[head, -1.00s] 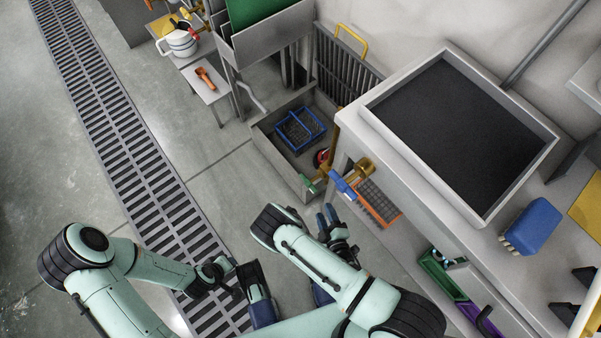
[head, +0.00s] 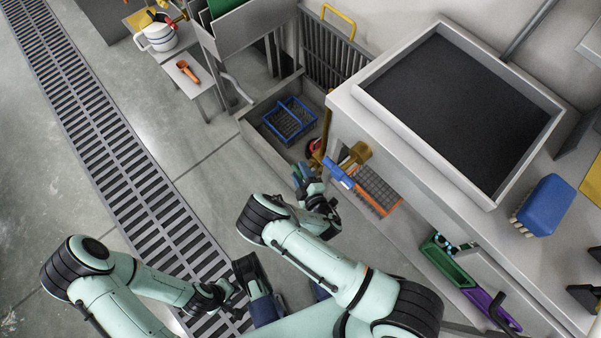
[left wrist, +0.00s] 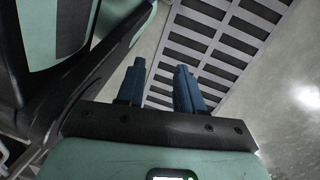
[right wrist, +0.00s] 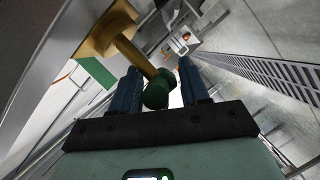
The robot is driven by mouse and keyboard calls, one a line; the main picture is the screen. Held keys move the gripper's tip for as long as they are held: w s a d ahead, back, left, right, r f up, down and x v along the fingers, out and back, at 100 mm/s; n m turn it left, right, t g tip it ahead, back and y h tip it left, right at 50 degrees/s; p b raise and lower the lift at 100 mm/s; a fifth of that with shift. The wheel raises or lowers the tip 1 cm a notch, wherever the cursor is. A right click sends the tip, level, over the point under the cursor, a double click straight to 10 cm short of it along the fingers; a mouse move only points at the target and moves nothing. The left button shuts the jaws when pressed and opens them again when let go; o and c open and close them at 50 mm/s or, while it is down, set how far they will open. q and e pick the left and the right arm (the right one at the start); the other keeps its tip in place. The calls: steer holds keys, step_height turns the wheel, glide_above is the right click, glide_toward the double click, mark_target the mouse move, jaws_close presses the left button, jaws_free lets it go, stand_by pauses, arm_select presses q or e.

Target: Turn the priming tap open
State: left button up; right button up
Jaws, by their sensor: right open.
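A brass tap with a green handle (right wrist: 157,92) shows in the right wrist view. The handle lies between the two blue fingers of my right gripper (right wrist: 158,66), which are apart. I cannot tell if they touch it. In the head view my right gripper (head: 307,177) is at the cabinet's near left corner, largely covering the green handle. Beside it, a blue lever (head: 338,173) sits in front of a brass fitting (head: 356,155). My left gripper (left wrist: 160,82) is open and empty above the floor grating.
The white cabinet (head: 365,130) with a dark-bottomed tray stands right of the taps. An orange-rimmed grid (head: 378,190) is close to the blue lever. A floor basin (head: 252,135) holds a blue basket (head: 289,120). Open floor lies to the left, crossed by a drain grating (head: 100,150).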

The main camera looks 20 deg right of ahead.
steer(key=shift+w, duration=0.1)
jaws_close()
